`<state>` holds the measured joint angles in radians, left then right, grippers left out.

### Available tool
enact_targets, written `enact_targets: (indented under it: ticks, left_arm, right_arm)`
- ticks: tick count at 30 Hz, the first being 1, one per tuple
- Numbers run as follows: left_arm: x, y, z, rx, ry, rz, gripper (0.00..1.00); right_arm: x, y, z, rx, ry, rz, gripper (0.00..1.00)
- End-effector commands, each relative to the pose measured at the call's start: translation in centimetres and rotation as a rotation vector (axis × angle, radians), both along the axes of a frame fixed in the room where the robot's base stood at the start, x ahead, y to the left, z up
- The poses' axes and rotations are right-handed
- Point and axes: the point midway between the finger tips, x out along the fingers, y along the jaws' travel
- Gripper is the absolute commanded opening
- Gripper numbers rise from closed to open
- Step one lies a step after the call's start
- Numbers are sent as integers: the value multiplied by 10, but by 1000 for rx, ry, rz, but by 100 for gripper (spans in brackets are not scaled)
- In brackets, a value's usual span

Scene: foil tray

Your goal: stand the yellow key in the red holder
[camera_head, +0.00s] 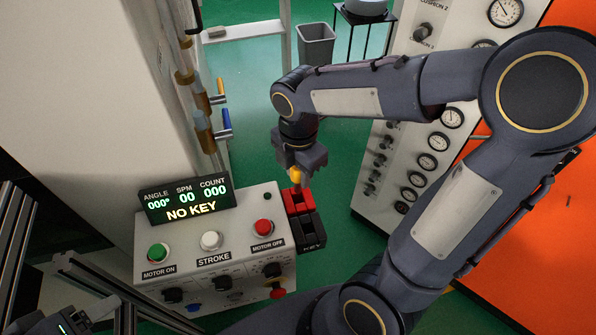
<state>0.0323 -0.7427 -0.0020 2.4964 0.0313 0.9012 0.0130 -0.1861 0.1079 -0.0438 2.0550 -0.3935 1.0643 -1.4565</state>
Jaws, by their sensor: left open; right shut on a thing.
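The yellow key (296,176) is upright below my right gripper (297,167). My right gripper is shut on the key's upper part and hides it. The red holder (298,201) stands directly below, at the right side of the control box. The key's lower end is at the holder's top in the picture. I cannot tell whether it is inside the holder or just above it. A black block (309,232) marked KEY lies in front of the holder.
The control box (262,196) has green, white and red buttons, and its display (187,201) reads NO KEY. A gauge panel (384,200) stands to the right, behind my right arm. A grey bin (315,45) is at the back. Metal rails (75,266) are at lower left.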

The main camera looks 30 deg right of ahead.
Motion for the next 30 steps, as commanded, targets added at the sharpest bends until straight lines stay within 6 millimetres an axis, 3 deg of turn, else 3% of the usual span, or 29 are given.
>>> enact_targets:
  ticks: [30]
  left_arm:
    - [0, 0, -52, 0, 0, 0, 67]
  right_arm:
    - [0, 0, -61, 0, 1, 0, 6]
